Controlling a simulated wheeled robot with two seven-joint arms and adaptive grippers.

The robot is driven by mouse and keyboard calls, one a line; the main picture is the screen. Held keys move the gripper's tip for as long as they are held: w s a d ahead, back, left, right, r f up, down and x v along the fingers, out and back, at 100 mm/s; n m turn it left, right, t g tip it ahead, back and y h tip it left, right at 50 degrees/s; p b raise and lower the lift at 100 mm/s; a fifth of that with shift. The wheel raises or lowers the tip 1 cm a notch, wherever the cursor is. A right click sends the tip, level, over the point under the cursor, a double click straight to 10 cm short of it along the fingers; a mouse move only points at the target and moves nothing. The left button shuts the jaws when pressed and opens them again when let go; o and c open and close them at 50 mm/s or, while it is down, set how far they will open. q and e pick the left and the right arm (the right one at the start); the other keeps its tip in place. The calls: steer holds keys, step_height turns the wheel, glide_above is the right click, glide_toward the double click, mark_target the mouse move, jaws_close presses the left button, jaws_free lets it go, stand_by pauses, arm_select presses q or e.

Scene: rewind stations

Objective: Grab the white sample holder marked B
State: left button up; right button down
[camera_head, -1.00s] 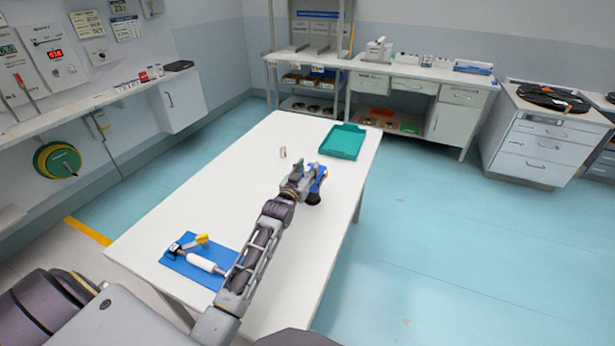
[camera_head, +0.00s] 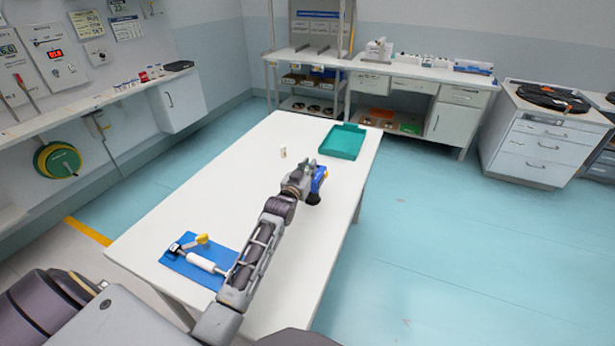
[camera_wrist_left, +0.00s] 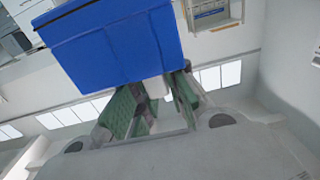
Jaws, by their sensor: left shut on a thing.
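A small whitish upright item (camera_head: 283,153), perhaps the sample holder, stands on the white table (camera_head: 215,190); it is too small for me to read any mark. My left gripper (camera_head: 308,180) is over the table, to the right of and nearer than this item, and apart from it. The gripper is shut on a blue block-like thing (camera_head: 319,179), which fills the upper middle of the left wrist view (camera_wrist_left: 115,45) between and beyond the green-padded fingers. A dark part shows just under the blue thing. My right gripper is not in view.
A teal tray (camera_head: 342,142) lies at the table's far right corner. A blue mat (camera_head: 183,263) with a white roller and a yellow-handled tool lies at the near left. The table's middle left is clear. A workbench (camera_head: 410,95) stands beyond.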

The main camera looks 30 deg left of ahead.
arm_select(q)
steer(key=shift+r, duration=0.15)
jaws_close()
step_height(320, 180, up, 10)
steer(key=shift+f, duration=0.1)
stand_by(0.4)
